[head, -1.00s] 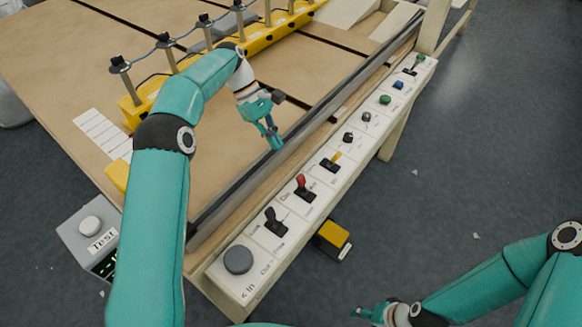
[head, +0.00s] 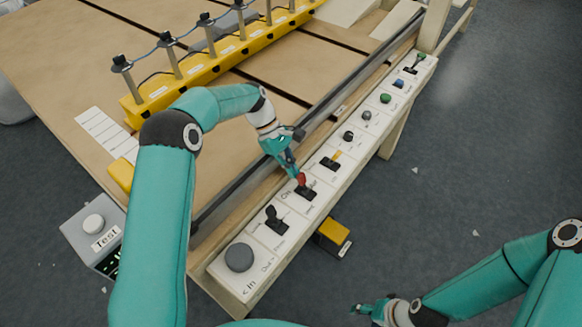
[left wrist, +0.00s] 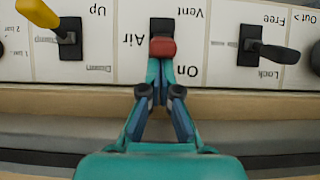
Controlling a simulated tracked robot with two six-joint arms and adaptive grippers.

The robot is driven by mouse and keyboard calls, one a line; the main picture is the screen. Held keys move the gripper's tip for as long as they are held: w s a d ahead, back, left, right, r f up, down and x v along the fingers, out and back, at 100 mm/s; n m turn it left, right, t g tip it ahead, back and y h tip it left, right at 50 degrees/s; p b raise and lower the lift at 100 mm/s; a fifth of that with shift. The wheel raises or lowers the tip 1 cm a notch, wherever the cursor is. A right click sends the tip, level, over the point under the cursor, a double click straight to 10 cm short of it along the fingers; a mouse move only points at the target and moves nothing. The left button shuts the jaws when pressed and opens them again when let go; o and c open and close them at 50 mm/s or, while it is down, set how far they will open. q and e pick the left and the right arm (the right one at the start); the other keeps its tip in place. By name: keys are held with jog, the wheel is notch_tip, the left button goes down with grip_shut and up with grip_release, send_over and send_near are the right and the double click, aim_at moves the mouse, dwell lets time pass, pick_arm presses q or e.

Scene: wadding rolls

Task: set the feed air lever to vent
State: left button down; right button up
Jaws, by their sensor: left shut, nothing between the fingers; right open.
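The feed air lever has a red handle (head: 301,179) and a black base on the white control strip (head: 262,262). In the left wrist view the red handle (left wrist: 162,47) is at the "On" end of its slot, with dark slot showing on the "Vent" side; the labels appear upside down. My left gripper (head: 295,170) is shut and empty, its fingertips (left wrist: 160,70) at the "On" side of the handle. I cannot tell if they touch it. My right gripper (head: 368,308) is open, low over the floor, away from the strip.
A black lever (head: 276,220) and a yellow-handled lever (head: 335,160) flank the red one. A grey round button (head: 239,257) is at the strip's near end. A dark rail (head: 330,118) runs along the table side. A yellow pedal (head: 333,236) is on the floor.

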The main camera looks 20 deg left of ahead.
aim_at(305, 180)
pick_arm(q)
jog(key=shift+r, duration=0.1)
dwell(0.3)
jog(key=shift+d+r+y, duration=0.1)
jog(key=shift+d+y, duration=0.05)
jog(key=shift+y, duration=0.25)
jog(key=shift+s+d+r+y, duration=0.1)
jog(key=shift+d+r+y, duration=0.1)
jog(key=shift+y, duration=0.1)
jog(key=shift+s+d+r+t+y, duration=0.25)
jog(key=shift+d+t+y, duration=0.3)
jog(key=shift+y, duration=0.15)
jog(key=d+y+b, duration=0.1)
jog(key=d+t+y+b, duration=0.1)
jog(key=y+b, duration=0.1)
jog(key=shift+s+d+r+y, duration=0.15)
jog(key=shift+s+y, duration=0.15)
jog(key=shift+s, duration=0.05)
jog(key=shift+s+d+r+b, duration=0.1)
jog(key=shift+d+b, duration=0.2)
jog(key=shift+b, duration=0.05)
jog(key=shift+d, duration=0.1)
jog(key=shift+r, duration=0.15)
